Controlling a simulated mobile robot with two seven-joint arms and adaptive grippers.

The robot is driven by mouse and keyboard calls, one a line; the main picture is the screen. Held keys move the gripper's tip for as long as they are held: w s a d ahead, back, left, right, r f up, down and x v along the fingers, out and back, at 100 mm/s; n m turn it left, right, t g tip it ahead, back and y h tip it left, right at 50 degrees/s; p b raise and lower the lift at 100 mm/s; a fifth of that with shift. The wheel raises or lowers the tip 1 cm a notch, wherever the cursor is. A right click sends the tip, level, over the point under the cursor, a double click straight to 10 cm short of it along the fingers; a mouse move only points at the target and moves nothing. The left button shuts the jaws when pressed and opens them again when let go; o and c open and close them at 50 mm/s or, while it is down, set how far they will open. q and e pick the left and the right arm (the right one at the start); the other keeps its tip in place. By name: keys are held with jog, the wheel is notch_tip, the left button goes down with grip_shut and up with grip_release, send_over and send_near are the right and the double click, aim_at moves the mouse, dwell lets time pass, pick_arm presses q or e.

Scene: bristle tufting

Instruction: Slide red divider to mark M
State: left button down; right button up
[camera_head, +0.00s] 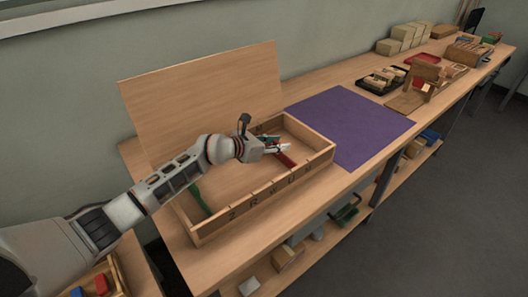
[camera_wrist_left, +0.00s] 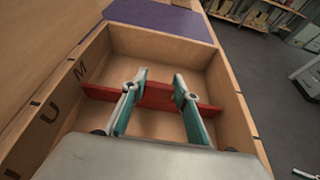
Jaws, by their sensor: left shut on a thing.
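The red divider (camera_head: 286,160) stands across the open wooden box (camera_head: 236,222), toward its right end in the head view. In the left wrist view the red divider (camera_wrist_left: 159,95) spans nearly from wall to wall. My left gripper (camera_head: 282,149) is over the divider and shut on it; its teal fingers (camera_wrist_left: 160,103) sit apart along the divider's length. Mark M (camera_wrist_left: 80,71) is on the left inner wall in the wrist view, close to the divider's left end and slightly beyond it. Mark U (camera_wrist_left: 48,112) is on the near side of the divider. My right gripper is out of view.
A green divider (camera_head: 198,199) stands at the box's left end. A wooden panel (camera_head: 200,90) rises behind the box. A purple mat (camera_head: 350,122) lies flat and bare to its right. Trays and blocks stand farther along the bench.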

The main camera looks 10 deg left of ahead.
pick_arm(q)
jog(key=shift+w+d, duration=0.35)
jog(key=shift+w, duration=0.15)
jog(key=shift+w+r, duration=0.1)
jog(key=c, duration=1.7)
grip_release()
jog(key=shift+d, duration=0.1)
jog(key=shift+o, duration=0.9)
jog(key=shift+w+d, duration=0.1)
jog(key=shift+w, duration=0.05)
jog(key=v, duration=1.2)
